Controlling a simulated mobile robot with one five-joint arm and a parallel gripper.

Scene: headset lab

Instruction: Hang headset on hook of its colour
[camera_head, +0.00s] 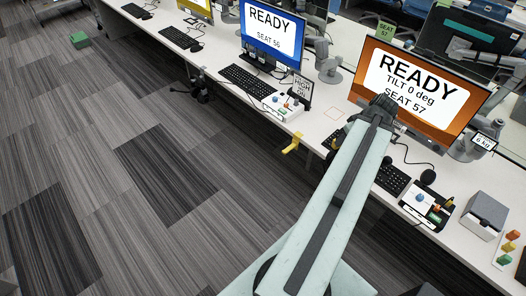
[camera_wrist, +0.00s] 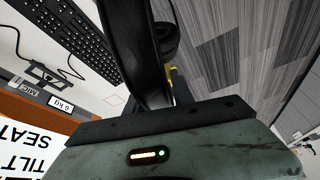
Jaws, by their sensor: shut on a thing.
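My gripper (camera_head: 381,104) is at the far end of my arm, in front of the orange monitor in the head view. In the wrist view my gripper (camera_wrist: 160,105) is shut on a black headset (camera_wrist: 135,45). The headset's band rises from the jaws, and a dark round ear cup (camera_wrist: 165,36) shows beyond it. A small yellow patch shows beside the band; I cannot tell whether it belongs to the headset. A yellow hook (camera_head: 292,143) sticks out from the desk's front edge, left of my arm in the head view and apart from my gripper.
The orange monitor (camera_head: 461,107) reads READY, TILT 0 deg, SEAT 57. A blue monitor (camera_head: 247,22) stands farther left. Keyboards (camera_head: 247,80), a control box (camera_head: 283,105) and a grey box (camera_head: 484,210) occupy the white desk.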

